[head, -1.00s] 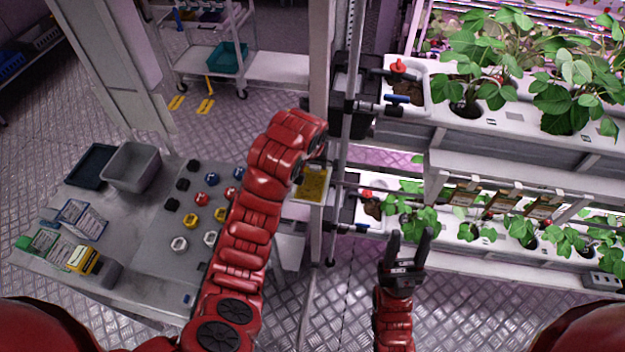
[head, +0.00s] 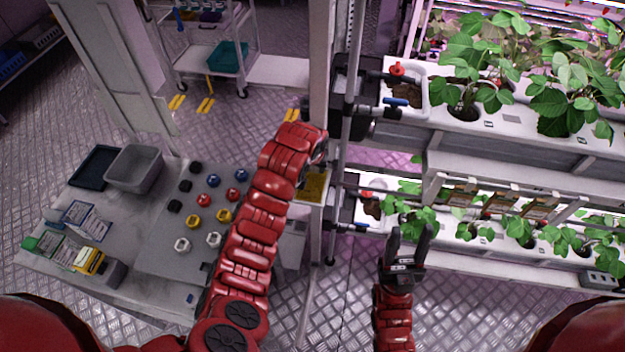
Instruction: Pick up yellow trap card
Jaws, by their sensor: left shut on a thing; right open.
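The yellow trap card (head: 315,188) is at the middle of the head view, beside the grey post of the rack, with a pale panel under it. My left arm reaches in from the lower left. Its gripper (head: 319,167) is at the top of the card and shut on it; the wrist hides most of the fingers. My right gripper (head: 409,242) points upward at the lower middle, its two dark fingers apart and empty, away from the card and in front of the lower plant trough.
A grey table (head: 130,245) at left bears a grey bin (head: 134,168), a dark tray (head: 95,167), several coloured knobs and boxes. Plant racks with white troughs (head: 500,125) fill the right. The grey post (head: 338,130) stands close to my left gripper. A cart (head: 205,60) is behind.

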